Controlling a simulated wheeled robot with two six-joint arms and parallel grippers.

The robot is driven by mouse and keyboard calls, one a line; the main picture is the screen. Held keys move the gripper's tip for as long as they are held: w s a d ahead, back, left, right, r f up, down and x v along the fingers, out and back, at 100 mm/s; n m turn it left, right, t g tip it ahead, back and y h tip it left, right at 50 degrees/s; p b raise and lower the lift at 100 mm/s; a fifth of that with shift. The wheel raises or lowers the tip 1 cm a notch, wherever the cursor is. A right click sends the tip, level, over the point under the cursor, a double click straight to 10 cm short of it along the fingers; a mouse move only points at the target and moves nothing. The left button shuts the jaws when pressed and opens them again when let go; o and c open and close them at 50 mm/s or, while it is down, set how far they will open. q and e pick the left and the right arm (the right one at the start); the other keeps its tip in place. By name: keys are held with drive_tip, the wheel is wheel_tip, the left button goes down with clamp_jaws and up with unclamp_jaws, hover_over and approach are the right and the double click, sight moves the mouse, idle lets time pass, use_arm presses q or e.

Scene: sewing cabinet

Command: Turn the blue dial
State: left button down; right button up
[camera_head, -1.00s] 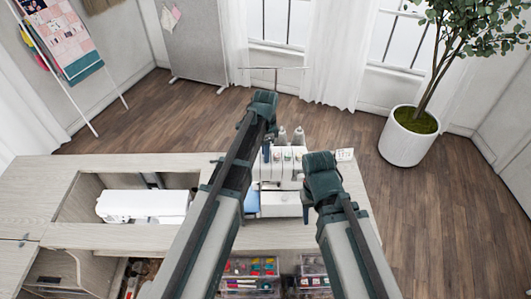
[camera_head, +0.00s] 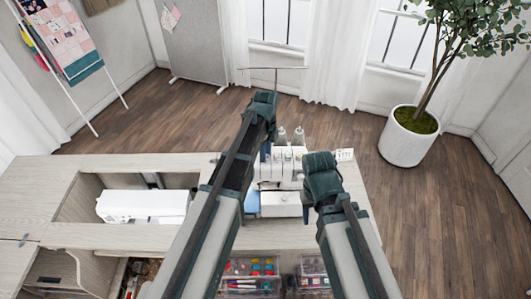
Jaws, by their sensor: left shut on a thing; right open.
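A white sewing machine with several thread cones (camera_head: 288,165) stands on the right part of the cabinet top. My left gripper (camera_head: 266,142) reaches over to its left end, pointing down. It is shut on a small part there, which looks to be the blue dial; the gripper and arm hide most of that part, so its turn cannot be read. My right gripper (camera_head: 308,208) is open beside the right end of the machine, its fingers partly hidden by its own wrist.
Another white machine (camera_head: 143,206) lies in the cabinet's recess at left. Clear boxes of coloured supplies (camera_head: 250,268) sit below the front edge. A small white card (camera_head: 345,155) stands at the back right. The cabinet top (camera_head: 135,163) is bare behind the recess.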

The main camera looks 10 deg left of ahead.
idle(0.4)
use_arm(q)
drive_tip(key=c, duration=0.6)
unclamp_jaws()
wheel_tip(320, 180, up, 14)
drive_tip(key=p, duration=1.4)
drive_tip(key=shift+f, duration=0.1)
